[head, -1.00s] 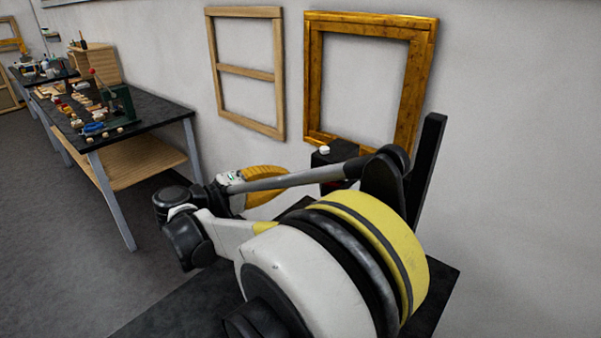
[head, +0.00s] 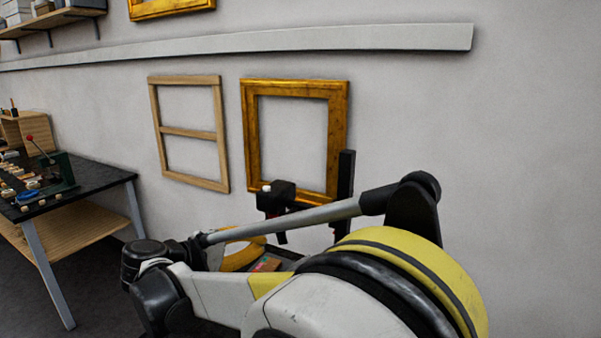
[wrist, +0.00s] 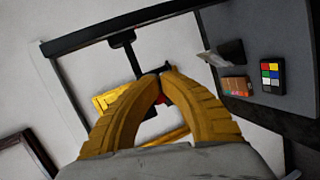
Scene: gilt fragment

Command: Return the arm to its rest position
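My arm is folded low in the foreground of the head view. My gripper (head: 243,256) shows there as a yellow finger partly hidden behind the arm's links. In the wrist view, the two yellow fingers of my gripper (wrist: 163,74) curve together and their tips meet. No held object is visible between them.
A dark surface by the wall holds a coloured checker card (wrist: 270,75) and a small brown block (wrist: 236,86). A black stand (head: 276,197) rises close to my arm. A plain wooden frame (head: 190,132) and a gilt frame (head: 338,140) are at the wall. A workbench (head: 95,178) stands left.

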